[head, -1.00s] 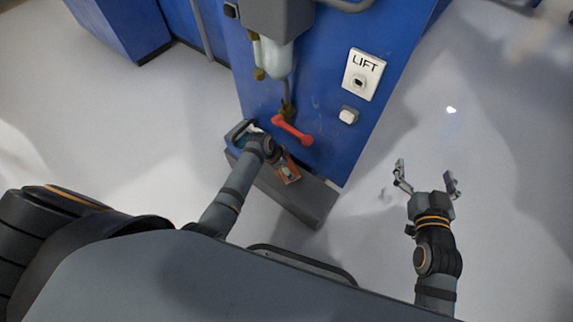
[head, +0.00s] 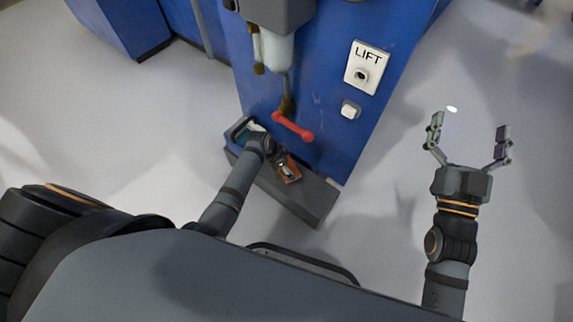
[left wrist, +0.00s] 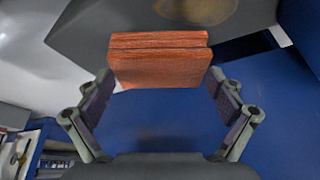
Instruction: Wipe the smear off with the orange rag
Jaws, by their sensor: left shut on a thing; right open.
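The orange rag (left wrist: 160,62) is a folded block held between the fingers of my left gripper (left wrist: 165,85). In the head view the rag (head: 292,174) shows as a small orange patch beyond my left gripper (head: 284,166), over the grey ledge at the foot of the blue panel. A brownish smear (left wrist: 205,10) lies on the grey surface at the top of the left wrist view, just beyond the rag. I cannot tell whether the rag touches that surface. My right gripper (head: 470,130) is open and empty, over the floor to the right.
The blue panel (head: 330,110) carries a red lever (head: 293,126), a white LIFT plate (head: 367,67) and a small white button (head: 350,109). The grey ledge (head: 312,200) runs along its foot. The pale floor on the right is clear.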

